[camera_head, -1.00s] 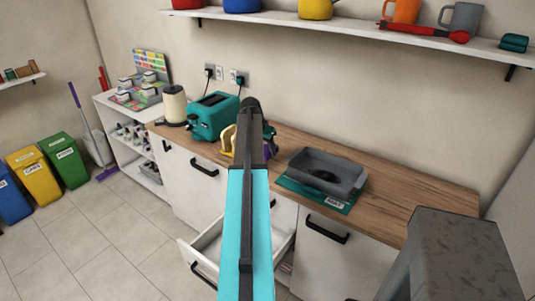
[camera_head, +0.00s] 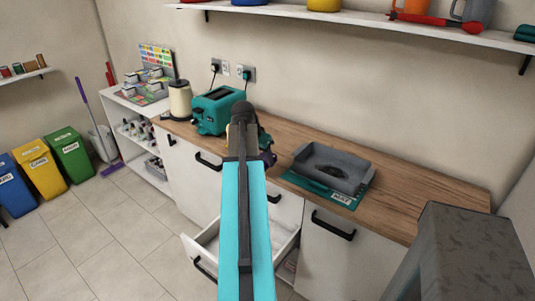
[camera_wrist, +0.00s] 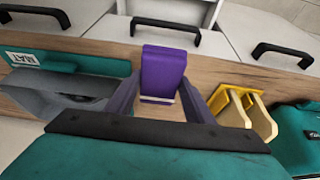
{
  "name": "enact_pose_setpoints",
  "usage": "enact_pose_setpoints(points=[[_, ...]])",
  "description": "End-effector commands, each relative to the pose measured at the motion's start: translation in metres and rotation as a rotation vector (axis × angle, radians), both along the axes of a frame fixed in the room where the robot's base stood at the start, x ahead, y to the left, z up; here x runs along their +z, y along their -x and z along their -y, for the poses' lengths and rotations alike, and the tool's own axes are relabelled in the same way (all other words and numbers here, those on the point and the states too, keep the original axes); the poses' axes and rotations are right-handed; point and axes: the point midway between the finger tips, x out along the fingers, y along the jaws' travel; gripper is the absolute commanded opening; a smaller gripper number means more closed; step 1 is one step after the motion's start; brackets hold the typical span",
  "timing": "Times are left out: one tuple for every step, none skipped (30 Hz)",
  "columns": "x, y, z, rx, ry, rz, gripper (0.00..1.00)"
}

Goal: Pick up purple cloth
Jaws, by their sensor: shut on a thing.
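The purple cloth (camera_wrist: 163,72) is a folded, block-like bundle in the middle of the wrist view. My gripper (camera_wrist: 162,98) is shut on it, with one finger at each side of the cloth. The cloth is seen over the wooden counter; I cannot tell whether it touches the counter. In the head view my own arm hides the cloth and most of my gripper (camera_head: 267,152).
A yellow holder (camera_wrist: 236,108) stands close beside my gripper, near the teal toaster (camera_head: 217,110). On the other side is a grey tray (camera_head: 330,168) on a teal mat (camera_head: 340,199). A drawer (camera_head: 283,238) stands open below the counter (camera_head: 420,190). A shelf (camera_head: 350,19) runs above.

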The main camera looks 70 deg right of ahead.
Motion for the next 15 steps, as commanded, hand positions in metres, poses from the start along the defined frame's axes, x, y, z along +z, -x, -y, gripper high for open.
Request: enact_pose_setpoints(points=[[-0.001,0.002,-0.009,0.0,0.0,0.0,0.26],[-0.001,0.002,-0.012,0.0,0.0,0.0,0.26],[0.0,0.002,-0.016,0.0,0.0,0.0,0.26],[0.001,0.002,-0.018,0.0,0.0,0.0,0.26],[0.001,0.003,-0.021,0.0,0.001,0.0,0.26],[0.002,0.003,-0.024,0.0,0.001,0.001,0.26],[0.002,0.003,-0.025,0.0,0.001,0.001,0.26],[0.002,0.003,-0.027,0.0,0.001,0.001,0.26],[0.002,0.003,-0.029,-0.001,0.001,0.001,0.26],[0.003,0.003,-0.03,-0.001,0.001,0.001,0.26],[0.003,0.003,-0.031,-0.001,0.001,0.001,0.26],[0.003,0.003,-0.032,-0.001,0.0,0.0,0.26],[0.003,0.003,-0.032,-0.001,0.0,0.0,0.26],[0.003,0.003,-0.033,-0.001,0.0,0.0,0.26],[0.003,0.003,-0.033,-0.001,0.0,0.0,0.26]])
